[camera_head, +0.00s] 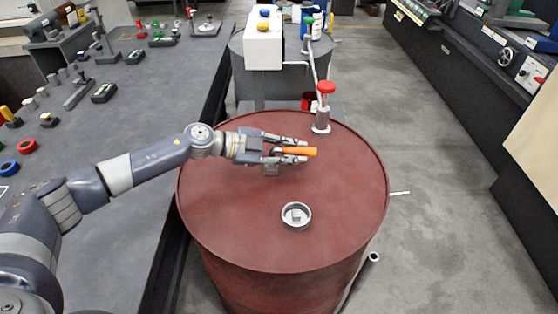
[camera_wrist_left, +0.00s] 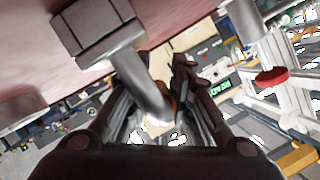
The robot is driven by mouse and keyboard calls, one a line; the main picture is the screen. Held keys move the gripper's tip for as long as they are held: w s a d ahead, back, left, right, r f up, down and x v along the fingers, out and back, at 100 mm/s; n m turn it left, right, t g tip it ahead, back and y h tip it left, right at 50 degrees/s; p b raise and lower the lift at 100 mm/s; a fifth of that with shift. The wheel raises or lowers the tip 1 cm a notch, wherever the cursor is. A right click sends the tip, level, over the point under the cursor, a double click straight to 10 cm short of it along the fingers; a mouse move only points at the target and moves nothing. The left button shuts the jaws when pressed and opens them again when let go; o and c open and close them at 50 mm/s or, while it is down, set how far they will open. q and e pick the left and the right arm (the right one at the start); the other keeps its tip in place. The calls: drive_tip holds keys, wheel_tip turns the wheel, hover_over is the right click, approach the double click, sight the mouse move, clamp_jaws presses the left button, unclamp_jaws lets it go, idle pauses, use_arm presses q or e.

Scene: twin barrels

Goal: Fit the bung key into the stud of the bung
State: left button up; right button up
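The bung (camera_head: 291,225) is a grey ring-shaped fitting on the red barrel's top, toward the near side, with a small square stud (camera_head: 296,216) in its middle. My left gripper (camera_head: 294,150) is above the barrel top, farther back than the bung. It is shut on the bung key, whose orange handle (camera_head: 302,151) sticks out to the right between the fingers. In the left wrist view the key's bent grey shank (camera_wrist_left: 140,82) runs between the fingers to a block-like head (camera_wrist_left: 95,30). The key is apart from the bung. My right gripper is not in view.
The red barrel (camera_head: 225,205) fills the middle. A red-capped fitting (camera_head: 321,118) stands at its back edge. A grey bench (camera_head: 110,150) with tools is on the left. Floor is clear on the right.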

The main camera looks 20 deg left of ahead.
use_arm(q)
clamp_jaws()
drive_tip(key=shift+r, duration=0.15)
